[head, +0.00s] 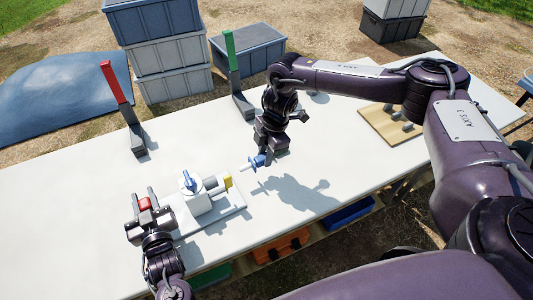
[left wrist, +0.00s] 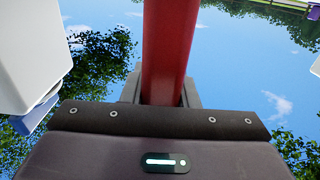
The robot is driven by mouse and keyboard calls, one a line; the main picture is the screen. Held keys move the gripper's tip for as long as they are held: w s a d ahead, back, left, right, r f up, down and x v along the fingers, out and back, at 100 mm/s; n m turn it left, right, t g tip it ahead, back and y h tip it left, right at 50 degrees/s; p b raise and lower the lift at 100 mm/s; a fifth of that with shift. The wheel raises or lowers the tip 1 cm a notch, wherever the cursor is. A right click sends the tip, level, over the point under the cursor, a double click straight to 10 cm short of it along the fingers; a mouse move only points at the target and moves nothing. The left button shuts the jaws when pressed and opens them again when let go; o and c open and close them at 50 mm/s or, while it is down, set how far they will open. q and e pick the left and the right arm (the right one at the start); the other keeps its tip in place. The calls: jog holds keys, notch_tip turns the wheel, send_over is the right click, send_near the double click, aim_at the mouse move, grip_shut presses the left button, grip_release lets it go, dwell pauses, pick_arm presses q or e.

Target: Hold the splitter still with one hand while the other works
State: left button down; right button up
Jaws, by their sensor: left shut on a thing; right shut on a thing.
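The splitter is a white block (head: 198,202) with a blue knob (head: 188,181) on top and a grey cylinder with a yellow end (head: 228,183) on its right, on a pale base plate (head: 222,219). My left gripper (head: 146,203) is at its left side, shut on a red bar (left wrist: 168,50). Whether the bar joins the splitter is hidden. The white body (left wrist: 25,50) shows at the left of the left wrist view. My right gripper (head: 262,155) is shut on a small blue piece (head: 257,161) with a white stem, held right of the yellow end, apart from it.
A red upright (head: 117,83) and a green upright (head: 231,55) stand on dark feet along the white table's (head: 60,210) far side. A wooden board with grey pegs (head: 380,122) lies at right. Crates (head: 172,75) stand beyond the table. The table's left part is clear.

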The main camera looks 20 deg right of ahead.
aim_at(247, 165)
jog(key=shift+s+a, duration=0.15)
jog(key=shift+a, duration=1.3)
jog(key=shift+s+a, duration=0.1)
jog(key=shift+a, duration=1.3)
jog(key=shift+s+a, duration=0.15)
jog(key=shift+a, duration=2.1)
jog(key=o, duration=0.9)
jog(key=shift+o, duration=0.2)
jog(key=v, duration=1.2)
pick_arm(q)
jog(key=c, duration=1.1)
grip_release()
jog(key=shift+o, duration=0.2)
jog(key=shift+s, duration=0.1)
